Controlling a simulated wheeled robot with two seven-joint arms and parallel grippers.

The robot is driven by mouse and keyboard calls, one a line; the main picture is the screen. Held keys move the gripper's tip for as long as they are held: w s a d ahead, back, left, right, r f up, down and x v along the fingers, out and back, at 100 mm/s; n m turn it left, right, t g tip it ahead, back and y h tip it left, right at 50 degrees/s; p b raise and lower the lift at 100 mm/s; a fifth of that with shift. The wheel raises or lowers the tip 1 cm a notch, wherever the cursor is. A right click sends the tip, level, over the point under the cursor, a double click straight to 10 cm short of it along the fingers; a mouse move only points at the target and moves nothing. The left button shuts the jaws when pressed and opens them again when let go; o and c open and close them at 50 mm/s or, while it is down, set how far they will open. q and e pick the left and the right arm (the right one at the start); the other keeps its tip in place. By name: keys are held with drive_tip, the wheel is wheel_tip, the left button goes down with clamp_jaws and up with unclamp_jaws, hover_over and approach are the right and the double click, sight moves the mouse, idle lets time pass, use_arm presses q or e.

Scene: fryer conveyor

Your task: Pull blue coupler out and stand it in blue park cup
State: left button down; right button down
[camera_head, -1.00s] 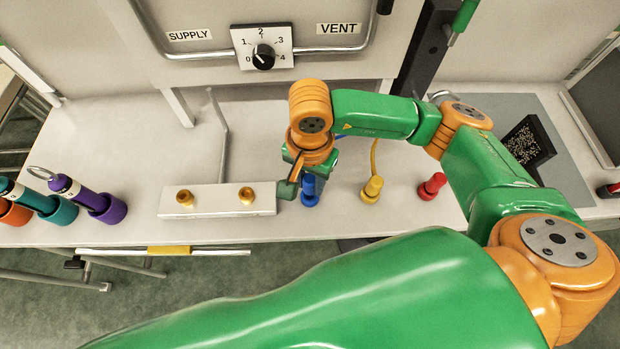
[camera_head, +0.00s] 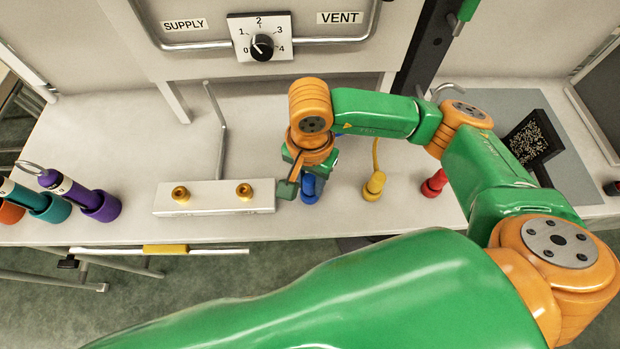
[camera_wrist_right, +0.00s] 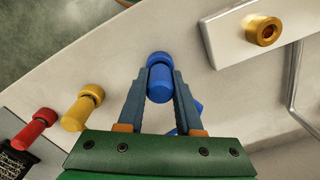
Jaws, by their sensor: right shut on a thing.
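The blue coupler (camera_wrist_right: 160,84) is between the fingers of my right gripper (camera_wrist_right: 160,76) in the right wrist view, with the fingers pressed on its sides. The blue park cup (camera_wrist_right: 158,58) shows just beyond its end; the coupler looks lined up with the cup, but I cannot tell how deep it sits. In the head view, the right gripper (camera_head: 302,176) is over the blue cup (camera_head: 308,197) on the bench, partly hiding the coupler (camera_head: 309,182). A blue hose shows behind the coupler. My left gripper is not in view.
A white block (camera_head: 213,198) with two empty brass ports lies left of the gripper. A yellow coupler (camera_head: 374,184) and a red coupler (camera_head: 434,183) stand to the right. Purple and teal cylinders in cups stand at far left. The bench's front edge is close by.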

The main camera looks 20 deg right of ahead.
drive_tip(key=c, duration=0.5)
unclamp_jaws()
drive_tip(key=shift+r+p, duration=2)
drive_tip(key=shift+r, duration=1.05)
drive_tip(key=shift+r, duration=0.1)
wheel_tip(320, 180, up, 7)
drive_tip(key=b, duration=0.1)
